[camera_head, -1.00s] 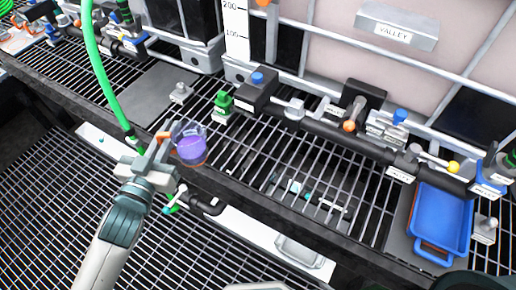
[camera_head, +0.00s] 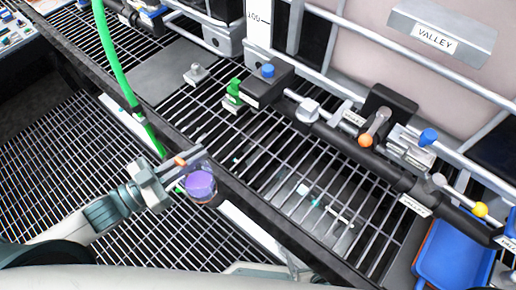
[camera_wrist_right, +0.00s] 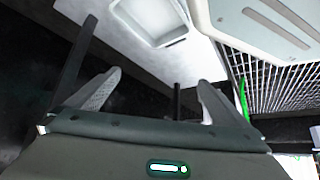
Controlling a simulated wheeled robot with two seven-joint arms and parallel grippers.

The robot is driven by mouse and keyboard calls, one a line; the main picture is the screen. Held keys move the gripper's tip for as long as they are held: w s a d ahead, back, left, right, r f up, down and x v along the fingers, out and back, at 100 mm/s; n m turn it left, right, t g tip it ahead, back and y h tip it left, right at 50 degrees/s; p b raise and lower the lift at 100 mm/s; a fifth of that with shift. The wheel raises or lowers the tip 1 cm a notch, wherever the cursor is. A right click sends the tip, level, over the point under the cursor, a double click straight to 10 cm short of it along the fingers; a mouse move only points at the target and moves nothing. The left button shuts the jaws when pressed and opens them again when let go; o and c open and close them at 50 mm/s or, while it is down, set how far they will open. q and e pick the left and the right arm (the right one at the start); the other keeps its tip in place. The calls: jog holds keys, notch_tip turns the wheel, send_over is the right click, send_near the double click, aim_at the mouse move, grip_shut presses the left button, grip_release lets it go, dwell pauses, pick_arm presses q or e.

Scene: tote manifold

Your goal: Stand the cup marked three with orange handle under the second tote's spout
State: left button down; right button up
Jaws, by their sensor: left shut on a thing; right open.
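A see-through cup (camera_head: 199,184) with purple content is in the head view, with its orange handle (camera_head: 181,161) at its upper left. My left gripper (camera_head: 166,174) is shut on the cup at the handle side and holds it near the bench's front edge. I cannot read a mark on it. A pale tote (camera_head: 380,45) with a VALLEY plate stands behind the bench. Pipe fittings run below it, with a blue-topped valve (camera_head: 268,71) and a green fitting (camera_head: 235,92). I cannot tell which outlet is the second tote's spout. My right gripper (camera_wrist_right: 157,95) is open and empty in the right wrist view.
The slatted bench grating (camera_head: 290,165) is mostly bare in front of the pipe. A green hose (camera_head: 113,60) hangs at the left of my left gripper. A blue tray (camera_head: 455,250) sits at the right. Orange (camera_head: 365,140) and yellow (camera_head: 480,209) knobs stick out.

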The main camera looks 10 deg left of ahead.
pick_arm(q)
jog(key=w+a+p+x, duration=0.1)
jog(key=x, duration=0.5)
jog(key=f+p+x, duration=0.1)
jog(key=p+x, duration=0.1)
jog(key=x, duration=0.5)
jog(key=w+a+f+p+x, duration=0.1)
jog(key=x, duration=0.5)
jog(key=shift+w+a+f, duration=0.25)
jog(key=shift+w, duration=0.25)
jog(key=shift+f+p, duration=0.3)
jog(key=shift+f, duration=0.25)
pick_arm(e)
jog(key=s+d+f+g, duration=0.2)
jog(key=s+d, duration=0.1)
jog(key=s, duration=0.4)
jog(key=s+d+f+g+h, duration=0.1)
jog(key=s+d+f+g, duration=0.1)
jog(key=s, duration=0.5)
jog(key=shift+d+f, duration=0.45)
jog(key=shift+d, duration=0.1)
